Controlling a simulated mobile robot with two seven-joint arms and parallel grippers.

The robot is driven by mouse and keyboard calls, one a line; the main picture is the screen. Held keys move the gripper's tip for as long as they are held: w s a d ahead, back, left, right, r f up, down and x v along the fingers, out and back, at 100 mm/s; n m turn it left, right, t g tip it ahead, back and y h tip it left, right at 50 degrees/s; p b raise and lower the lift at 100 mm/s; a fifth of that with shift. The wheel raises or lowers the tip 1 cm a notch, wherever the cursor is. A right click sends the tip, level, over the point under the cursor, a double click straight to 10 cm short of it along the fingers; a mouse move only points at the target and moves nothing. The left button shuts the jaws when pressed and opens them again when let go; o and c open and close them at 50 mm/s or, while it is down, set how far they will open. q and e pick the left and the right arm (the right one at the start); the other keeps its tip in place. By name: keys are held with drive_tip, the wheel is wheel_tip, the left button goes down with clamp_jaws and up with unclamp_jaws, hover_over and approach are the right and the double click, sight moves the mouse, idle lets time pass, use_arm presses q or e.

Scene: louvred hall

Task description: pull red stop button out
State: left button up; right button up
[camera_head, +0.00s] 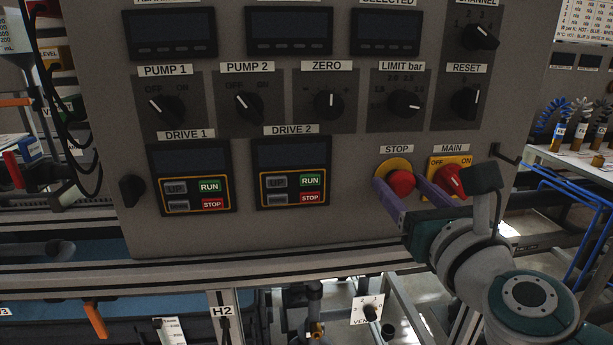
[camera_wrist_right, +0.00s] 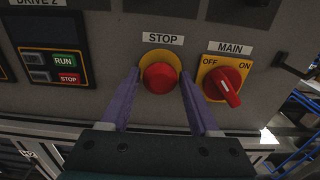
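The red stop button (camera_head: 402,182) sits on a yellow round plate under the STOP label on the grey panel. It also shows in the right wrist view (camera_wrist_right: 160,77), between my purple fingers. My right gripper (camera_head: 405,184) is open, with one finger on each side of the button. In the right wrist view a gap shows between each finger (camera_wrist_right: 122,100) and the red cap; whether the fingertips touch the yellow plate I cannot tell. My left gripper is not in view.
The red MAIN switch (camera_head: 453,181) on its yellow plate is close to the right of my right finger. DRIVE 1 (camera_head: 190,178) and DRIVE 2 (camera_head: 291,174) units are left. Rotary knobs sit above. A metal rail (camera_head: 300,262) runs below the panel.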

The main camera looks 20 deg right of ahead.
drive_tip(key=o, duration=0.3)
drive_tip(key=shift+o, duration=0.2)
drive_tip(key=v, duration=0.7)
drive_tip(key=b+v, duration=0.3)
drive_tip(key=v, duration=0.7)
